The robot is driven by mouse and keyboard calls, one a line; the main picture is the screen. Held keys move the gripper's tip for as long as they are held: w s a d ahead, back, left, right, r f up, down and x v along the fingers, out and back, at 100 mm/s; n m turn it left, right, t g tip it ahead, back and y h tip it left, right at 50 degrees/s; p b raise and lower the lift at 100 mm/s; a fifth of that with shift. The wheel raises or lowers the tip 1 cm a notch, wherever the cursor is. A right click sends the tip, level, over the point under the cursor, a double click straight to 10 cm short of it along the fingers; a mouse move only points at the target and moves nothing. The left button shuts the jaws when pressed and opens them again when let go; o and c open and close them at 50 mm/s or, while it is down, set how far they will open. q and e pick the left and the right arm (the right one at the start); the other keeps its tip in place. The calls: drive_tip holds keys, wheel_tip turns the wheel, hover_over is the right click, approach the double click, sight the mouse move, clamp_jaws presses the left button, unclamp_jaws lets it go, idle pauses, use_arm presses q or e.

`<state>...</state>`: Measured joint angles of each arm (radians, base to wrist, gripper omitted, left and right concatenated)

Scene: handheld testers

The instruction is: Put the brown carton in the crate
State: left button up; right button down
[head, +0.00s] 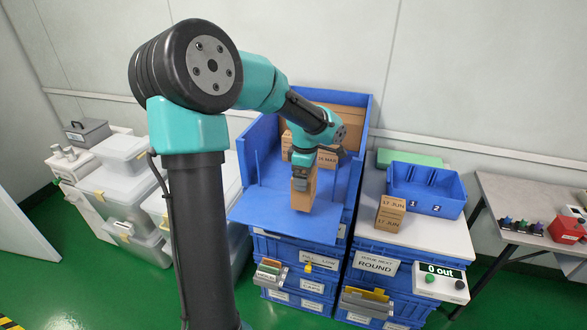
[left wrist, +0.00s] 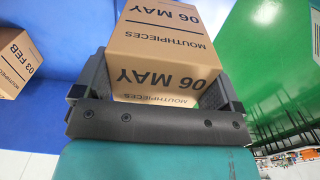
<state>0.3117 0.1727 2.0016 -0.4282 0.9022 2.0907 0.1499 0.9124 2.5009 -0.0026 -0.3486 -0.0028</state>
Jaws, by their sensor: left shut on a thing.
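My left gripper (head: 303,163) is shut on a brown carton (head: 304,192), which hangs below it over the front of the large open-fronted blue crate (head: 262,205). In the left wrist view the carton (left wrist: 165,50) reads "MOUTHPIECES 06 MAY" and sits between the two fingers of the gripper (left wrist: 160,88). I cannot tell whether its underside touches the blue floor. A smaller blue crate (head: 428,192) marked 1 and 2 stands on the white surface to the right. My right gripper is not in view.
Other brown cartons (head: 327,158) stand at the back of the large blue crate. A "17 JUN" carton (head: 390,212) stands left of the smaller crate. A green lid (head: 408,158) lies behind it. A counter box (head: 440,281) reads "0 out".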

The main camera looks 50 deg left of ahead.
use_arm(q)
drive_tip(key=shift+a, duration=0.3)
drive_tip(key=w+a+f, duration=0.1)
drive_tip(key=w+a, duration=0.9)
drive_tip(key=a, duration=0.2)
drive_tip(key=shift+w+f, duration=0.25)
drive_tip(key=shift+f, duration=0.05)
drive_tip(key=shift+f, duration=1.75)
drive_tip(key=shift+f, duration=0.15)
drive_tip(key=o, duration=1)
drive_tip(key=shift+c, duration=0.2)
